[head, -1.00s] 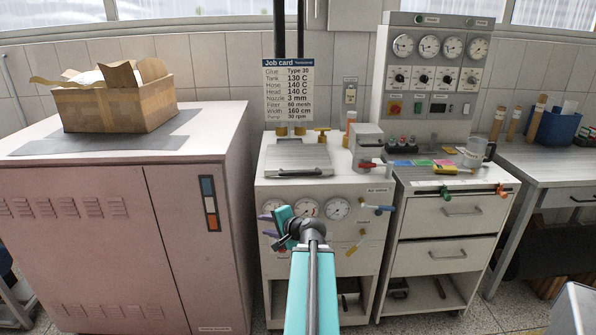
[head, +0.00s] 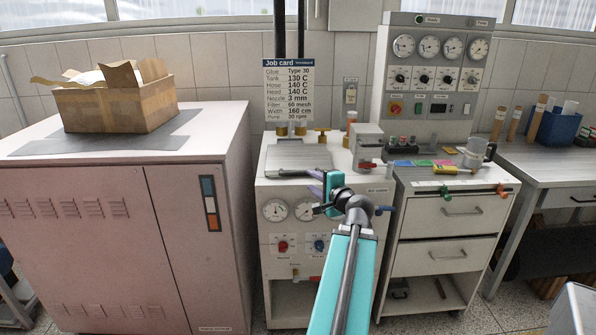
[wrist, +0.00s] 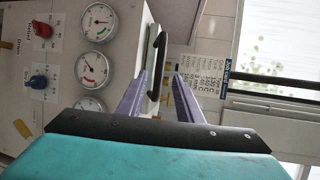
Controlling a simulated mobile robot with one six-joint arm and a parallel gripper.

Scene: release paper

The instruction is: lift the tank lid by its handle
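The tank lid (head: 298,156) is a flat grey plate lying on top of the white melter cabinet, and it looks closed. Its handle (head: 288,174) runs along the front edge, with the right part near or behind my gripper. In the wrist view the handle (wrist: 160,50) is a black bar just beyond the fingertips. My gripper (head: 314,183) is in front of the lid's right front edge. I cannot tell whether either finger touches the handle.
Gauges (head: 274,210) and knobs cover the cabinet front under my arm. A job card (head: 288,90) and brass fittings stand behind the lid. A grey block with a red lever (head: 368,147) stands to the right. A pink cabinet (head: 195,240) stands close on the left.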

